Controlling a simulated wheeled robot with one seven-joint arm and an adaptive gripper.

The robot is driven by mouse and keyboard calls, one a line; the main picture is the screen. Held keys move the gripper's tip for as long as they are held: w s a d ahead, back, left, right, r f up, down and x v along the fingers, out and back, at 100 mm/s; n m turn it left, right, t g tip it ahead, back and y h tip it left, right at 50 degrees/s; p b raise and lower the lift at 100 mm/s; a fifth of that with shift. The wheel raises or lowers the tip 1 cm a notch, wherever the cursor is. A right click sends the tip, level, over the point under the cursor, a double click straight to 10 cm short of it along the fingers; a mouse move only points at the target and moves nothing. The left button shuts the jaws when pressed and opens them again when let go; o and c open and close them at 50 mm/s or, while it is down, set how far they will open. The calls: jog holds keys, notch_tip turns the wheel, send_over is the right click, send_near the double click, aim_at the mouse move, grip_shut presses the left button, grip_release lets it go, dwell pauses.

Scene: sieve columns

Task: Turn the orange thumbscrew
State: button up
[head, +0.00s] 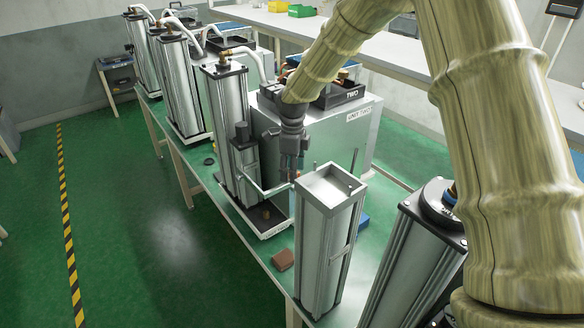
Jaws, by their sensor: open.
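My gripper (291,165) points down behind the open top of a square metal column (338,235) near the front of the bench. Its jaws are open, though small and dark in this view. I cannot make out the orange thumbscrew for certain; a small reddish spot shows close to the fingertips. Whether the fingers touch anything is not clear.
A grey cabinet labelled UNIT TWO (350,135) stands just behind my gripper. A capped column (415,265) stands front right. More columns with hoses stand at the back left.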

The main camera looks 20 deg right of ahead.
jog(key=c, duration=1)
